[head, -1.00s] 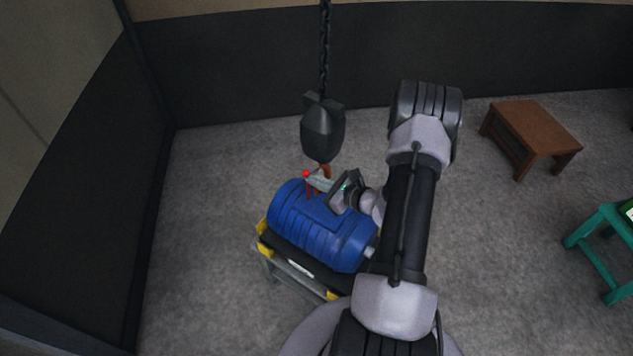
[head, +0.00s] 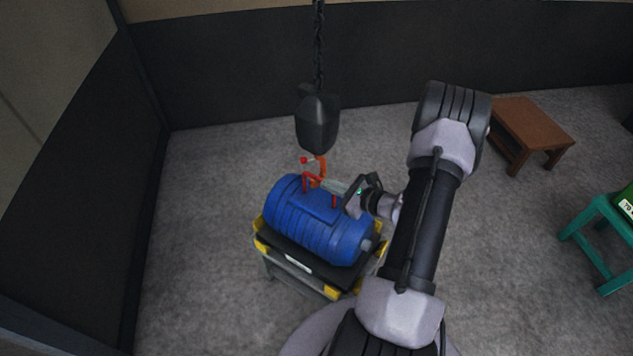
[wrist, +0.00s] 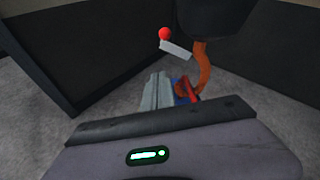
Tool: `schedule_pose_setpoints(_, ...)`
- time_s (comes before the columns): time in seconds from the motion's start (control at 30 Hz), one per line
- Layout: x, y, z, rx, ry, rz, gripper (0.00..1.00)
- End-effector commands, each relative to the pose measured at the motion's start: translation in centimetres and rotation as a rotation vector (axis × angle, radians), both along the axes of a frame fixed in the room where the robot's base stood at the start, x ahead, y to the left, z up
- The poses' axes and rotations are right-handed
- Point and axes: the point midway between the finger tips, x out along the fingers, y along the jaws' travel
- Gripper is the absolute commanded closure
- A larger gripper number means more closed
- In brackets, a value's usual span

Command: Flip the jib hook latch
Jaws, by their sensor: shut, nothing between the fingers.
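The orange hook (head: 319,170) hangs under a dark hook block (head: 317,122) above the blue ribbed casting (head: 315,222). Its latch (wrist: 176,49), a pale bar with a red ball (wrist: 166,33) at its end, sticks out to the left of the hook in the wrist view. The hook (wrist: 203,68) also shows there. A red lifting handle (wrist: 188,89) on the casting is near the hook's lower end; whether they touch is unclear. My gripper (head: 328,184) is shut and empty, just right of the hook and below the latch. Its fingers (wrist: 157,88) show together in the wrist view.
The casting rests on a cart with yellow corners (head: 330,292). A chain (head: 319,45) runs up from the hook block. A brown table (head: 530,130) and a green stool (head: 600,235) stand at the right. Dark walls close the back and left; the floor between is clear.

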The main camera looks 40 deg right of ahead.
Motion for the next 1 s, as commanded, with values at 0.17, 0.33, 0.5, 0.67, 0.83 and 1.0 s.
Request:
schedule_pose_setpoints(0.17,-3.3,-1.1,1.4,0.0,0.001,-0.002,1.0)
schedule_pose_setpoints(0.33,-4.8,-1.5,1.8,0.0,0.001,0.0,1.0)
schedule_pose_setpoints(0.5,-5.1,-1.6,1.8,0.0,0.0,0.001,1.0)
schedule_pose_setpoints(0.67,-5.1,-1.6,1.8,0.0,0.0,0.001,1.0)
schedule_pose_setpoints(0.83,-5.0,-1.5,1.9,-0.001,0.001,0.003,1.0)
schedule_pose_setpoints(1.0,-1.6,4.2,6.6,-0.113,0.015,0.261,1.0)
